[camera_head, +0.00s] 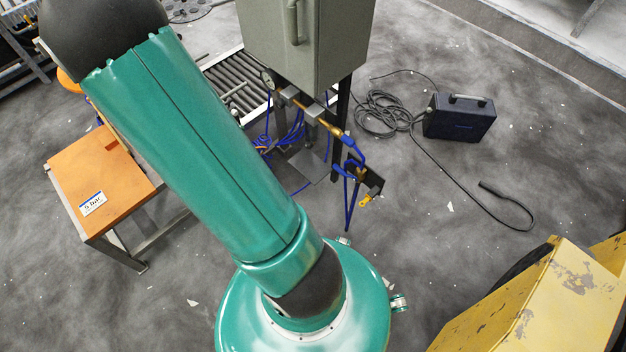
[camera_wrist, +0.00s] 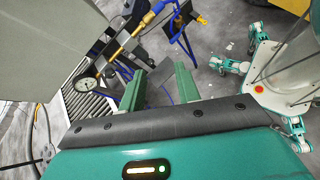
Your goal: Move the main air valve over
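Under the grey cabinet (camera_head: 305,45) a brass air line carries a round gauge (camera_head: 268,79) and a valve-like fitting with a blue part (camera_head: 352,146). I cannot tell for sure which fitting is the main air valve. In the wrist view the same line shows at upper left, with the gauge (camera_wrist: 87,87), brass pipe (camera_wrist: 122,52) and blue part (camera_wrist: 154,13). A yellow-brass fitting (camera_head: 365,199) sits lower, on a dark bracket. My gripper (camera_wrist: 158,86) has its two green fingers apart, with nothing between them. It does not show in the head view.
An orange-topped table (camera_head: 110,183) with a "5 bar" label stands at left. A roller conveyor (camera_head: 238,85) runs behind my arm. A dark box (camera_head: 459,118) with coiled cable lies at right. A yellow machine (camera_head: 560,305) fills the lower right. Blue hoses (camera_head: 290,138) hang below the cabinet.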

